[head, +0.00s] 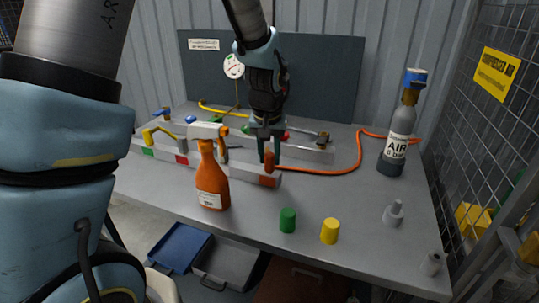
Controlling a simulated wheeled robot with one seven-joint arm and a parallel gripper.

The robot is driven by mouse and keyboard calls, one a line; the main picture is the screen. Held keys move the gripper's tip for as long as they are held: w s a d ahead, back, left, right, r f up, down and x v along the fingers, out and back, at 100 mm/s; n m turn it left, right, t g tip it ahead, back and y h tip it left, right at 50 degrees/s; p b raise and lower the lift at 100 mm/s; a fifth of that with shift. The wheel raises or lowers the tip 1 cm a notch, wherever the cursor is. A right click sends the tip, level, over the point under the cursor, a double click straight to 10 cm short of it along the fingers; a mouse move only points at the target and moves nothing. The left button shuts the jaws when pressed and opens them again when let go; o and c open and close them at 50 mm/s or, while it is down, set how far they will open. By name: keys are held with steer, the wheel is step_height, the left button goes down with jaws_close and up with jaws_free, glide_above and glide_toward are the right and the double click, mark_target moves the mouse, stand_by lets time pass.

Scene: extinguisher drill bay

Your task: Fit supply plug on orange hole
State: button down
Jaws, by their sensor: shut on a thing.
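The orange supply plug (270,163) is on the end of an orange hose (345,168). My gripper (267,153) is shut on the plug and holds it upright above the right end of the front grey rail (238,174). The orange mark (268,183) on the rail's front face is just below the plug. The orange hole itself cannot be seen. I cannot tell whether the plug touches the rail or is slightly apart from it.
An orange spray bottle (211,180) stands just left of the plug, in front of the rail. A grey air bottle (398,140) stands at the right. Green (288,220) and yellow (329,231) cylinders stand near the table's front edge.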

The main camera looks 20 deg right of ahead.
steer(key=shift+f, duration=0.2)
steer(key=c, duration=0.5)
jaws_free()
steer(key=b+v, duration=0.1)
steer(key=v, duration=0.9)
steer(key=shift+s+r, duration=0.1)
steer(key=shift+r, duration=0.3)
